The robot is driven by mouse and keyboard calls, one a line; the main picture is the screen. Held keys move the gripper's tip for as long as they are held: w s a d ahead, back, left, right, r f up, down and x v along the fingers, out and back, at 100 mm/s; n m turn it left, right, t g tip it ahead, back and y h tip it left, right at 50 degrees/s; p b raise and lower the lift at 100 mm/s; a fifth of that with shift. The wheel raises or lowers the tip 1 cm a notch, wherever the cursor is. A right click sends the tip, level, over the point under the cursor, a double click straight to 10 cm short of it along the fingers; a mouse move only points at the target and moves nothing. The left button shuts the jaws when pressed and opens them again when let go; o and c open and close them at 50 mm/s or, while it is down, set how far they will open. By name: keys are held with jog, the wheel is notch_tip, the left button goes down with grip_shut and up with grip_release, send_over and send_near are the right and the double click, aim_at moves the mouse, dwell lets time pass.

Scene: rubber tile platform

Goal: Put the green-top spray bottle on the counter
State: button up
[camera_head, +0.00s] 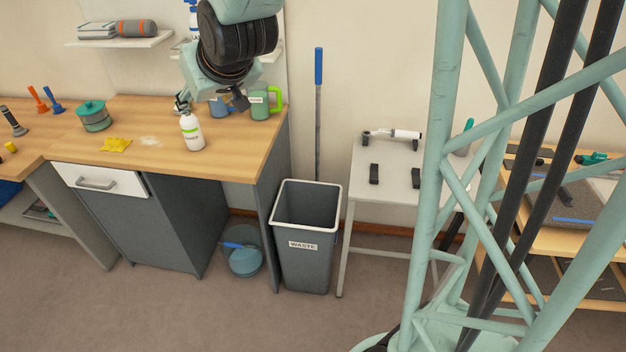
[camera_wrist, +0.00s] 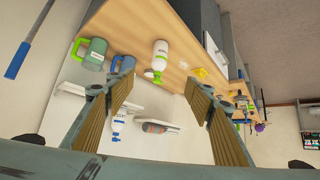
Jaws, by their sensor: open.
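The green-top spray bottle (camera_head: 192,132) is white with a green-marked label. It stands upright on the wooden counter (camera_head: 225,160), near its front right part. In the wrist view, tilted, the bottle (camera_wrist: 160,52) shows its green spray head between and beyond my fingertips. My gripper (camera_head: 211,93) is above the counter's back right part, close to the bottle's top in the picture. In the wrist view my gripper (camera_wrist: 159,88) is open, with nothing between its fingers. I cannot tell the exact gap to the bottle.
A green-handled mug (camera_head: 259,107) and a blue mug (camera_head: 218,106) stand right of the bottle. A yellow cloth (camera_head: 116,145) and green pot (camera_head: 94,116) are left. A blue-top bottle (camera_wrist: 117,124) stands on a wall shelf. A waste bin (camera_head: 306,250) stands beside the counter.

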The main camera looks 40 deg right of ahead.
jog(key=s+r+g, duration=0.3)
jog(key=s, duration=1.8)
jog(key=s+r+g, duration=0.3)
jog(key=s, duration=1.8)
jog(key=shift+s, duration=0.4)
jog(key=shift+s, duration=0.1)
